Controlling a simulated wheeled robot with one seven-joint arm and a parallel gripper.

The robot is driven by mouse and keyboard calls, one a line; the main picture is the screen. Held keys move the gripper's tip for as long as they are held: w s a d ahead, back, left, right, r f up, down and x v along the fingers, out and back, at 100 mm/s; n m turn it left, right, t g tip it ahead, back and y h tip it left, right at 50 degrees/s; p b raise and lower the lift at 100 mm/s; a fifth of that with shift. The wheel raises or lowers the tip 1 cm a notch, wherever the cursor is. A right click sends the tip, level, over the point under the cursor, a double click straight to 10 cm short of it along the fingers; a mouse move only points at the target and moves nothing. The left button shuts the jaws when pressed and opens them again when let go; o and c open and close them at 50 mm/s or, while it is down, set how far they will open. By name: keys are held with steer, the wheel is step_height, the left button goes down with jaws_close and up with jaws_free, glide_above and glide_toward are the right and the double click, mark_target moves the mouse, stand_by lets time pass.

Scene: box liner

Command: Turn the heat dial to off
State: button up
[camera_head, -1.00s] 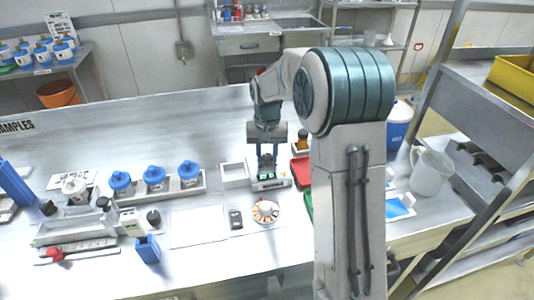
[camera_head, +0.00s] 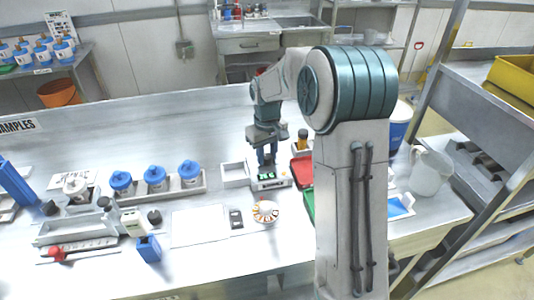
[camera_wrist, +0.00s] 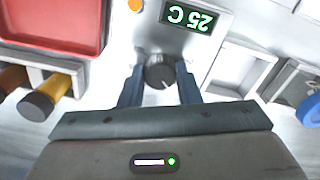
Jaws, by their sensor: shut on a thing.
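The heat dial (camera_wrist: 160,72) is a dark round knob with a pale pointer line, on a grey heater with a green display (camera_wrist: 188,17) that reads 25 C. My gripper (camera_wrist: 160,82) is shut on the dial, one finger on each side of it. In the head view my gripper (camera_head: 266,160) reaches down to the back of the heater (camera_head: 268,184). The dial itself is hidden there by my gripper. An orange round spot (camera_wrist: 135,5) sits on the heater's face near the display.
A red tray (camera_head: 301,170) and a brown bottle (camera_head: 303,138) stand right of the heater. A white open box (camera_head: 235,174) stands to its left. Blue-capped jars (camera_head: 189,171) stand farther left. A round multicoloured item (camera_head: 265,212) lies in front.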

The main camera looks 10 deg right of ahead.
mark_target(267, 156)
stand_by(0.3)
steer(key=o, duration=1)
steer(key=shift+r, duration=0.1)
step_height(267, 156, up, 14)
steer(key=shift+f, duration=0.15)
